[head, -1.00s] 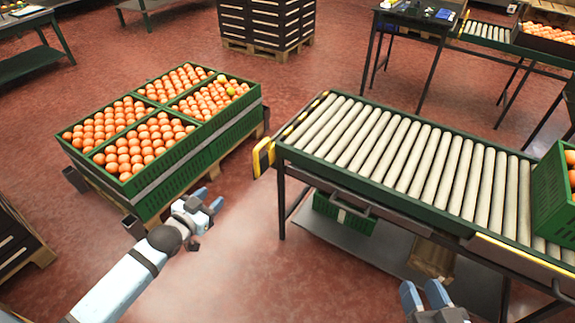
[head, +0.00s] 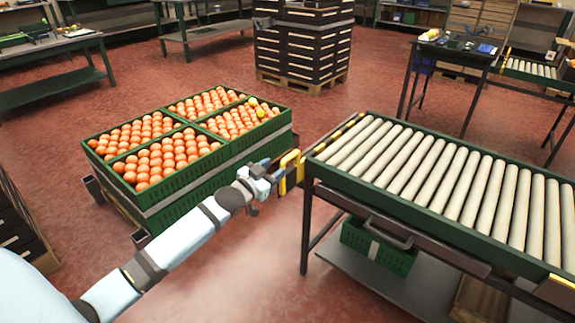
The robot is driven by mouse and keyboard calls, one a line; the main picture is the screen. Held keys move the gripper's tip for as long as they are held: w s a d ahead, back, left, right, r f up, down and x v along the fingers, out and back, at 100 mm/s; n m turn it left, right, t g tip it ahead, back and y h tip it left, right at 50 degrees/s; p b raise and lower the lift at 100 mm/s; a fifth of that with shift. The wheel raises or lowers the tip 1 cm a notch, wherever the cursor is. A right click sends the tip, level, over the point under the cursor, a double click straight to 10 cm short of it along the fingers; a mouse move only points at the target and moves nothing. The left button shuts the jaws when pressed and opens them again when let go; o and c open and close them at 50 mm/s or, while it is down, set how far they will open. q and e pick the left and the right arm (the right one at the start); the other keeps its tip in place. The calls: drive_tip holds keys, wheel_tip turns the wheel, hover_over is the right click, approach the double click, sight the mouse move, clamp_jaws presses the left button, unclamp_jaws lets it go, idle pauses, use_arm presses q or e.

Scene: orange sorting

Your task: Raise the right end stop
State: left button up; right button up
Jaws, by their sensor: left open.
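A roller table with a green frame (head: 400,198) fills the right side of the head view. At its left end is a black-and-yellow striped end stop bar (head: 340,137). A yellow handle (head: 290,163) sticks out at the near corner of this end. My left gripper (head: 272,174) is open, with its fingers right at the yellow handle. The fingers partly cover the handle, and I cannot tell whether they touch it. The table's other end is out of the frame. My right gripper is not in view.
Green crates of oranges (head: 180,183) stand on a pallet just left of my left gripper. A green crate (head: 375,248) sits on the shelf under the roller table. A black crate stack (head: 300,45) stands behind. Red floor is open between them.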

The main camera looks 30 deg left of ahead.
sight(281, 164)
use_arm(q)
drive_tip(key=w, duration=0.2)
drive_tip(key=w+b, duration=0.1)
drive_tip(key=w, duration=0.2)
drive_tip(key=shift+w+d+f+b, duration=0.1)
drive_tip(key=shift+w+d+b, duration=0.15)
drive_tip(key=shift+w+b, duration=0.1)
drive_tip(key=shift+w, duration=0.45)
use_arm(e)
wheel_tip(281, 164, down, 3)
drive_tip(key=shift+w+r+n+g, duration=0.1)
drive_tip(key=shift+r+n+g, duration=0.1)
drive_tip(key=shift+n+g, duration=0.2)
